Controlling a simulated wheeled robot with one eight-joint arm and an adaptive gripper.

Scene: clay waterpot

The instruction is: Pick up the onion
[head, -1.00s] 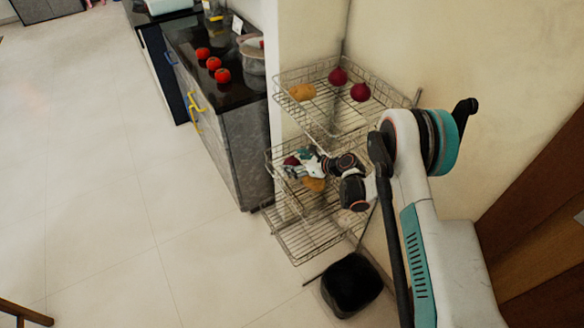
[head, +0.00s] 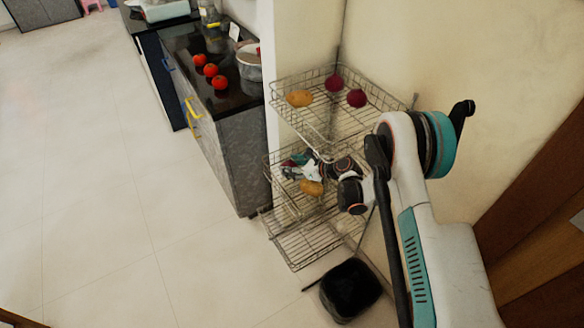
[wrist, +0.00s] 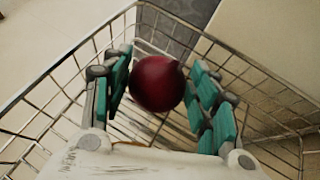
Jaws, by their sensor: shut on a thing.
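A dark red onion (wrist: 157,83) sits between the teal-padded fingers of my gripper (wrist: 163,92) in the wrist view. My gripper is shut on it, over the wire mesh of a basket. In the head view my gripper (head: 296,166) is inside the middle tier of the wire rack, and the held onion is mostly hidden by the fingers. Two more dark red onions, one farther back (head: 333,82) and one nearer (head: 356,98), lie in the top tier.
The wire rack (head: 310,240) stands against the wall; its top tier is above my gripper. One potato (head: 299,98) lies in the top tier, another (head: 312,187) beside my gripper. A black bin (head: 350,290) stands below.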

